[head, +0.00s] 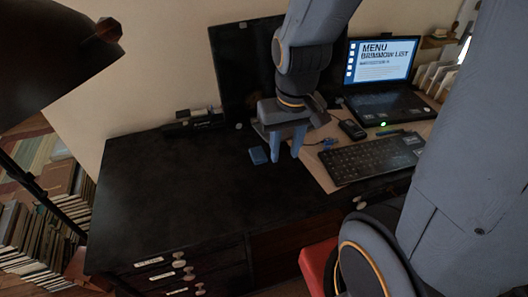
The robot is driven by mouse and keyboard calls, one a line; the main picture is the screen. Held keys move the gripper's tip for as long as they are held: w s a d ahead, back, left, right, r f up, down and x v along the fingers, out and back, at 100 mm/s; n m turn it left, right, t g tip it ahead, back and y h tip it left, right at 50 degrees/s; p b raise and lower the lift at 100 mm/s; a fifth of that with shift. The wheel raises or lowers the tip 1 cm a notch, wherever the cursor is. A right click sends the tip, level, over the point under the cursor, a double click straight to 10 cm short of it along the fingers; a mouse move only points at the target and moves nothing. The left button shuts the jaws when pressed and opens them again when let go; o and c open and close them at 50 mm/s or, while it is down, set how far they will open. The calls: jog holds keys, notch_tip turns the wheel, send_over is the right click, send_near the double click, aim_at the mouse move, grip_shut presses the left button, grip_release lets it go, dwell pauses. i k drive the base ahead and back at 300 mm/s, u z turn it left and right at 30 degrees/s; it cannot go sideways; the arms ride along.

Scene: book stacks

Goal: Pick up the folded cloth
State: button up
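My gripper (286,150) points down over the dark desk, left of the keyboard. Its two blue fingers stand apart with dark desk showing between them, so it is open and empty. A small flat blue piece (258,156) lies on the desk just left of the fingers. It may be the folded cloth, but it is too small to be sure. I cannot tell whether the near finger touches it. Another small blue item (328,143) lies right of the gripper. No other cloth is clear in view.
The black desk (165,195) is bare on its left side. A keyboard (372,157), a mouse (352,129) and an open laptop (385,105) stand to the right. A dark monitor (237,75) stands behind my gripper. A dark lamp shade (50,50) hangs at upper left.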

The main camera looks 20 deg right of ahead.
aim_at(258, 155)
jog(key=k, duration=0.95)
jog(key=z, duration=1.6)
jog(key=i, duration=1)
jog(key=u, duration=2.3)
jog(key=i, duration=0.5)
jog(key=z, duration=0.05)
